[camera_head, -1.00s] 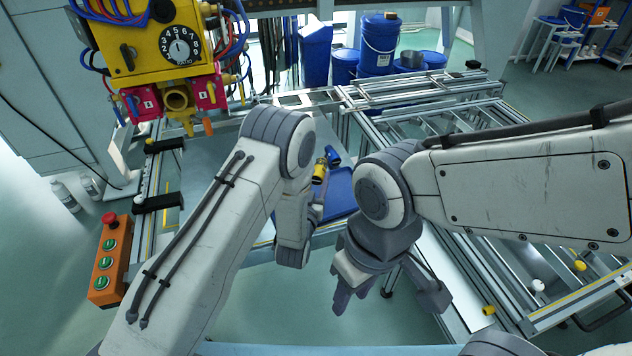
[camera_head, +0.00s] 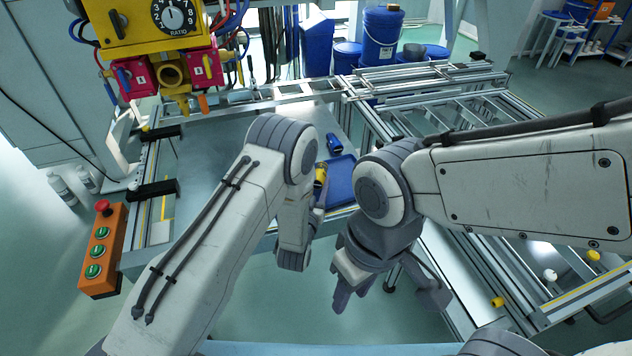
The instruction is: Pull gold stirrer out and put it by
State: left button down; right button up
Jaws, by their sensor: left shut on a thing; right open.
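A gold cylindrical piece (camera_head: 321,174), which I take to be the gold stirrer, sits at the tips of my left gripper (camera_head: 319,190). That gripper is shut on it, beside the left edge of a blue tray. The piece's lower part and most of the fingers are hidden by my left wrist. A small blue piece (camera_head: 334,144) lies just beyond, apart from the gripper. My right gripper (camera_head: 390,288) is open and empty, pointing down, lower and to the right of the left one. The yellow mixing machine (camera_head: 150,30) has a gold nozzle (camera_head: 172,76) at upper left.
The blue tray (camera_head: 343,182) lies on the grey bench (camera_head: 215,150). A metal frame (camera_head: 470,110) stands to the right. An orange button box (camera_head: 103,250) stands at left. Black clamps (camera_head: 152,190) edge the bench. Blue buckets (camera_head: 382,38) stand behind.

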pick_arm(q)
jog(key=shift+c, duration=1.2)
grip_release()
jog(key=shift+s, duration=0.1)
jog(key=v, duration=0.7)
jog(key=shift+s+f, duration=0.1)
jog(key=shift+s, duration=0.15)
jog(key=shift+b+v, duration=0.9)
jog(key=shift+b, duration=0.35)
jog(key=shift+s+a+b, duration=0.15)
jog(key=shift+s+b, duration=0.15)
jog(key=shift+s, duration=0.2)
